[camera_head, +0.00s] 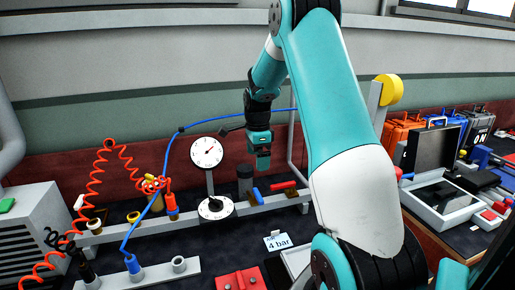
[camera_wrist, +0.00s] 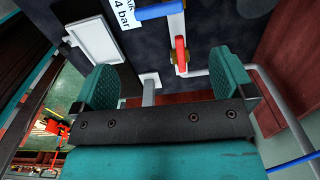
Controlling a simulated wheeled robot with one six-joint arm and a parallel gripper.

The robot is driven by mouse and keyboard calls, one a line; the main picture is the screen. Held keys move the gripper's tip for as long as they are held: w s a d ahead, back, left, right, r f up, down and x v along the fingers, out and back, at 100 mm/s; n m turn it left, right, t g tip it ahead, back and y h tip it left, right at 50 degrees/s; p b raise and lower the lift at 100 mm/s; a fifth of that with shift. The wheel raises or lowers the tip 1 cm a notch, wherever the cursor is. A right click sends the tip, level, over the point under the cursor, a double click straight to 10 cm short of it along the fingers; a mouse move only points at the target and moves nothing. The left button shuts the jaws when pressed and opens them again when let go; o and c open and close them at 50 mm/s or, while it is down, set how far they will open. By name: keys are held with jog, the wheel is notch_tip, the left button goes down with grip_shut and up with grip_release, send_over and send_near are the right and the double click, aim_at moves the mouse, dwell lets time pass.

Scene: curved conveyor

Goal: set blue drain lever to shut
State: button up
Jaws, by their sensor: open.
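The blue drain lever (camera_head: 258,195) sits on the pale pipe rail and points across it. In the wrist view the blue lever (camera_wrist: 160,11) lies crosswise at the top edge, partly cut off. A red lever (camera_head: 284,186) is just to its right and lies roughly along the pipe; it shows in the wrist view (camera_wrist: 181,58) between and beyond the fingers. My gripper (camera_head: 263,164) hangs above the levers, fingers down. In the wrist view its green fingers (camera_wrist: 163,82) are wide apart with nothing between them. It touches neither lever.
A pressure gauge (camera_head: 207,152) and a round dial (camera_head: 215,208) stand left of the levers, near a dark cylinder (camera_head: 244,178). A "4 bar" card (camera_head: 277,241) lies in front. Blue and red hoses hang at left. An open case (camera_head: 440,195) is at right.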

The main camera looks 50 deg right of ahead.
notch_tip(320, 180, up, 4)
jog(key=shift+f, duration=0.1)
dwell(0.6)
jog(key=s+a+r+n+t+y, duration=0.1)
jog(key=s+a+r+n, duration=0.2)
jog(key=a+n, duration=0.75)
jog(key=s+a+r+n+y, duration=0.1)
jog(key=s+a+r+n, duration=0.35)
jog(key=a, duration=1.15)
jog(key=s+a+n+g+y, duration=0.1)
jog(key=s+a+n+y, duration=0.1)
jog(key=s+a+n, duration=1.2)
jog(key=n, duration=0.2)
jog(key=shift+s+f+n, duration=0.25)
jog(key=shift+s+n, duration=0.15)
